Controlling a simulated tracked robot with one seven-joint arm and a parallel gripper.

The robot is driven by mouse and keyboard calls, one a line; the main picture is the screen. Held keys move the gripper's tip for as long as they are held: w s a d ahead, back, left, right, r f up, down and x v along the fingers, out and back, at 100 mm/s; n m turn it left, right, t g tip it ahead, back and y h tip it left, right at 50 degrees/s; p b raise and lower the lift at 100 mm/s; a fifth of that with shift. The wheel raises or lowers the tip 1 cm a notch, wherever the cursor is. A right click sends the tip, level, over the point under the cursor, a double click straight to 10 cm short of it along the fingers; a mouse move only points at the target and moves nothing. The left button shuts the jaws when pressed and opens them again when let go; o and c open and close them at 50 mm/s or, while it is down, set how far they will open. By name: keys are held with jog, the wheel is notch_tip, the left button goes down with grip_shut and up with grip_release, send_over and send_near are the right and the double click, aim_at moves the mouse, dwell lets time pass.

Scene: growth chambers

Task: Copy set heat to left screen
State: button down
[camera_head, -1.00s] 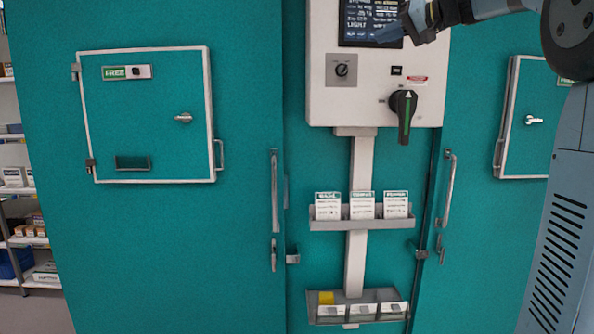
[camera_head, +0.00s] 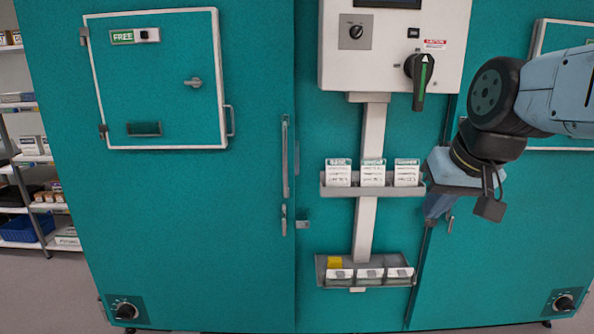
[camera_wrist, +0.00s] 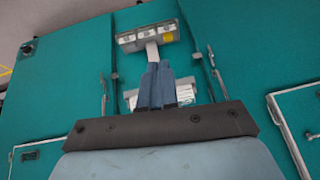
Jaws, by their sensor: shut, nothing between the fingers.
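In the head view the control box (camera_head: 390,75) is on the middle column, its dark screen (camera_head: 390,2) cut off by the top edge. A small knob (camera_head: 355,32) and a large black-and-green switch (camera_head: 420,70) are on its front. A black dial (camera_head: 125,308) sits low on the left door and another dial (camera_head: 563,301) low on the right door. The left hatch (camera_head: 160,85) has a "FREE" label. My gripper (camera_head: 434,208) is right of the card shelf, pointing down; in the wrist view its blue fingers (camera_wrist: 157,85) are together and empty.
Three printed cards (camera_head: 372,173) stand in the card shelf (camera_head: 345,192). A lower tray (camera_head: 337,283) holds a yellow piece (camera_head: 334,262) and white-labelled compartments. Door handles (camera_head: 285,160) stick out beside the column. Stocked shelves (camera_head: 35,160) are at far left.

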jog(key=shift+h, duration=0.5)
jog(key=s+f, duration=0.2)
jog(key=f, duration=0.1)
jog(key=shift+s+d+f, duration=0.2)
jog(key=shift+s+d, duration=0.1)
jog(key=shift+d, duration=0.1)
